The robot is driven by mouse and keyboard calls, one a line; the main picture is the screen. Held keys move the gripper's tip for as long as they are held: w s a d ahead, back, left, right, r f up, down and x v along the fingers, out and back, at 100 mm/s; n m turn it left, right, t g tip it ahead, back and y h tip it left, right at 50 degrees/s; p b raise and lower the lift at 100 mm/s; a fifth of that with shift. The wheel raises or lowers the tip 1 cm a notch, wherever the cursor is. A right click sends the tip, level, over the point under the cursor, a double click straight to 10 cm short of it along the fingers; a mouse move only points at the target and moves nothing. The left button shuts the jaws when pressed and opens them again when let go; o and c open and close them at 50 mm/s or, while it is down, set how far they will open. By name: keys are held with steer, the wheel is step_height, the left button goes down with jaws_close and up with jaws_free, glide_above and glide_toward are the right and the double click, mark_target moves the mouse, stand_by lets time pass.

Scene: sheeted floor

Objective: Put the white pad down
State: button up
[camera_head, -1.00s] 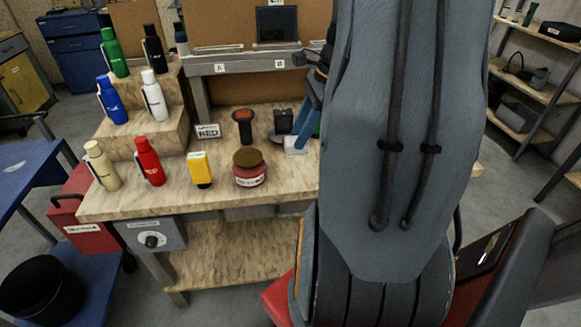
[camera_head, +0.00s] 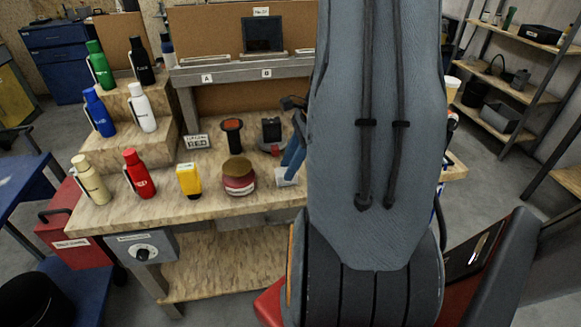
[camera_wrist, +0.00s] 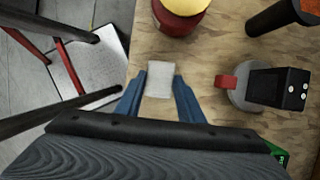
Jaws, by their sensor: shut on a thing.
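The white pad (camera_wrist: 160,80) is a small pale block between the two blue fingertips of my gripper (camera_wrist: 160,85) in the wrist view. My gripper is shut on it, with one finger against each side. In the head view the pad (camera_head: 285,181) shows just below the blue fingers (camera_head: 292,160), partly hidden by my arm. The pad is over the wooden workbench (camera_head: 190,212), near its front edge. I cannot tell whether it touches the bench top.
A black device (camera_head: 271,132) and an orange-topped tool (camera_head: 232,132) stand behind. Several bottles stand on wooden steps (camera_head: 125,150) at left.

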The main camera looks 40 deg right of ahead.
steer(key=shift+f+p, duration=0.45)
steer(key=shift+f, duration=0.3)
steer(key=o, duration=0.9)
steer(key=shift+f, duration=0.1)
